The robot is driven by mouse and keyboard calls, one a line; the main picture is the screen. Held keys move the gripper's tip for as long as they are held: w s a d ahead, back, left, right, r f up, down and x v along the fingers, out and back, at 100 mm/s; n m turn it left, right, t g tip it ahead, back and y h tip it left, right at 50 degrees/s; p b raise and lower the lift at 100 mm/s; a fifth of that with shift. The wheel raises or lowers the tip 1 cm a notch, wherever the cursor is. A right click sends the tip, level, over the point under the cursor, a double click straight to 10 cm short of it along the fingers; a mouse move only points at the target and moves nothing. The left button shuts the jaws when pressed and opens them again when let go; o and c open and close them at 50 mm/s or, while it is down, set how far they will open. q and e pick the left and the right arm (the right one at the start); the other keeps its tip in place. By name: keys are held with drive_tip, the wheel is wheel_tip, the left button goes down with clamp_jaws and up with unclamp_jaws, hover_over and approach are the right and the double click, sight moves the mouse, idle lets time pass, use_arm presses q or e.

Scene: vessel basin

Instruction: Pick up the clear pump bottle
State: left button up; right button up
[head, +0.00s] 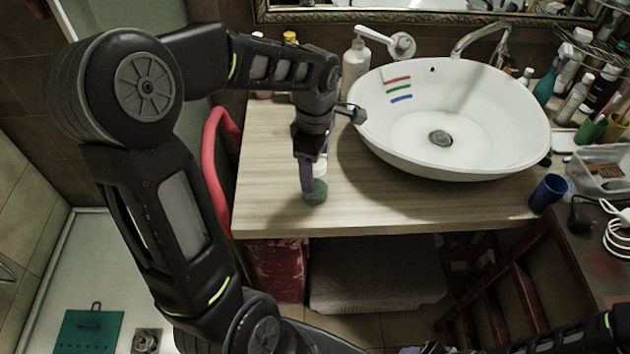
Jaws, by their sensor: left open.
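A pale, whitish pump bottle (355,66) stands upright at the back of the wooden counter, left of the basin, with a white pump top. A small greenish, see-through container (317,191) stands near the counter's front edge; I cannot tell if it also has a pump. My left gripper (309,180) points down at this container, open, its purple finger beside or in front of it. I cannot tell if they touch. The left gripper is apart from the pale bottle. My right gripper (412,350) shows only partly at the bottom edge.
A white oval basin (470,120) with a chrome tap (480,40) fills the counter's right side. A blue cup (548,192) stands at its right front. Many bottles crowd the right back. The wooden counter (262,170) is clear at its left front.

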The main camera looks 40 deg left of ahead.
use_arm(q)
clamp_jaws()
idle(0.9)
